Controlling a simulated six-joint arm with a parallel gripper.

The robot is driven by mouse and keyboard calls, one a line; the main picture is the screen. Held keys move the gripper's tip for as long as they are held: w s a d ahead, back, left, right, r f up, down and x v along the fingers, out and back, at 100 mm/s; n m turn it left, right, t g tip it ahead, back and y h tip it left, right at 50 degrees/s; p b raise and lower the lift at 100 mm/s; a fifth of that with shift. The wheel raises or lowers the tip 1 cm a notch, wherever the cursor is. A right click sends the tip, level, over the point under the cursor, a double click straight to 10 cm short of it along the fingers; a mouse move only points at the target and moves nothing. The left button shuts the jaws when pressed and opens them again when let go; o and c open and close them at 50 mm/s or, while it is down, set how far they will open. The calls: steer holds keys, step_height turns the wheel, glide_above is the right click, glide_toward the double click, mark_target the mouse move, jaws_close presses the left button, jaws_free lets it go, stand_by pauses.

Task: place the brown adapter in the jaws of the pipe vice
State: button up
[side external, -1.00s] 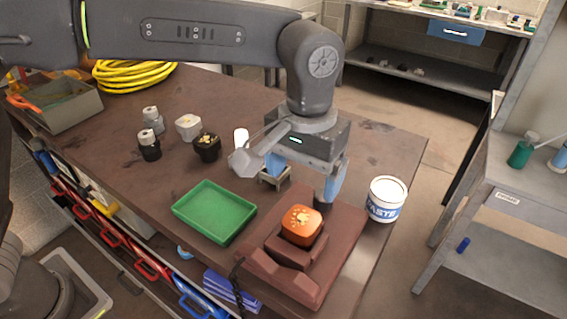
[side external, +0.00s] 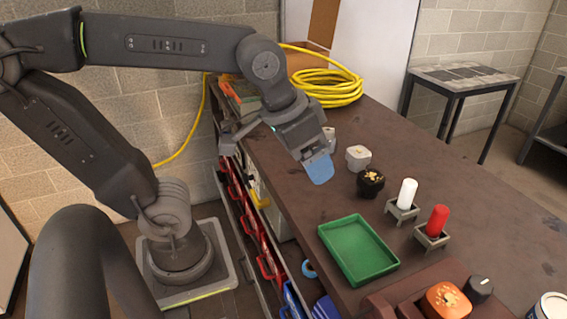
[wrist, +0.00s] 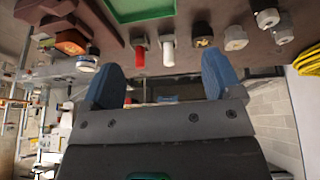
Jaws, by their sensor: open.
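My gripper (side external: 318,170) is empty, with blue fingers, well away from the vice near the left end of the table. The wrist view shows its two fingertips (wrist: 163,65) wide apart.
A green tray (side external: 358,250) lies left of the vice. A red stick (side external: 437,222) and a white stick (side external: 408,192) stand in small holders. A black fitting (side external: 370,183) and a pale fitting (side external: 358,157) stand near my gripper. A yellow coil (side external: 330,85) lies behind.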

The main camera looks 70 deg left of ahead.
steer(key=shift+t+y, duration=0.3)
steer(key=shift+t, duration=0.1)
steer(key=s+a+f, duration=0.2)
steer(key=s, duration=0.1)
steer(key=shift+s+a+f, duration=0.2)
steer(key=shift+f, duration=0.1)
steer(key=shift+c, duration=0.2)
stand_by(1.6)
